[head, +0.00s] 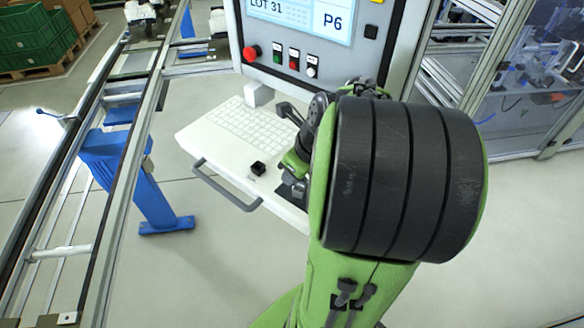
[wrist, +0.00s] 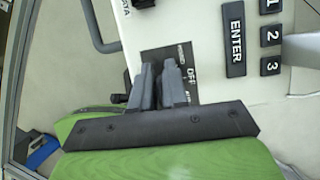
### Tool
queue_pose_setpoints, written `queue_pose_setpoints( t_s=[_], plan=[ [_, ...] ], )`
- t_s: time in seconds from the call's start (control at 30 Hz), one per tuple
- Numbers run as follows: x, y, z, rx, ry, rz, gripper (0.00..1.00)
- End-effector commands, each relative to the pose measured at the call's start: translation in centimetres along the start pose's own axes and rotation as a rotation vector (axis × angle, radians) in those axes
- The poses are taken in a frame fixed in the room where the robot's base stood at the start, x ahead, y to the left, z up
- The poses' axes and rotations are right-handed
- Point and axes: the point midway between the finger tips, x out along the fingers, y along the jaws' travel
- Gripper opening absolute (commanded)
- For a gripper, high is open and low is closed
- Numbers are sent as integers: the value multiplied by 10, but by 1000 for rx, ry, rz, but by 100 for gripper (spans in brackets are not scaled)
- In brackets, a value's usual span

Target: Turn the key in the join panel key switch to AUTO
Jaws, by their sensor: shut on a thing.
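The key switch has a dark label plate (wrist: 183,50) on the white keyboard shelf of the panel. The word OFF shows on the plate beside the fingers, with smaller lettering on either side that I cannot read surely. My gripper (wrist: 158,70) is shut on the key at this plate. The key is hidden between the fingers, so I cannot tell its angle. In the head view my gripper (head: 291,178) is at the right end of the shelf, mostly covered by my green and black arm.
A small black knob (head: 258,168) sits left of my gripper. Above are a red stop button (head: 250,53) and a screen (head: 300,18). A conveyor rail (head: 130,150) stands left.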

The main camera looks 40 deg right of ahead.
Motion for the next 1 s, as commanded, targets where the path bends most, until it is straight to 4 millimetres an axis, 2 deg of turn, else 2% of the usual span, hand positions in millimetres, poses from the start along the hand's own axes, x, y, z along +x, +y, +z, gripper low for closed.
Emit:
queue_pose_setpoints(
  t_s=[0.17, 0.43, 0.63, 0.83, 0.87, 1.0],
  plan=[
    [0, -2, 0, 216, 4, -88, 0],
    [1, -3, 0, 244, 4, -99, 0],
    [1, -5, 0, 447, 4, -184, 0],
    [1, -6, -1, 464, 5, -189, 0],
    [1, -6, -1, 464, 5, -189, 16],
    [1, -6, -1, 463, 4, -189, 38]
  ],
)
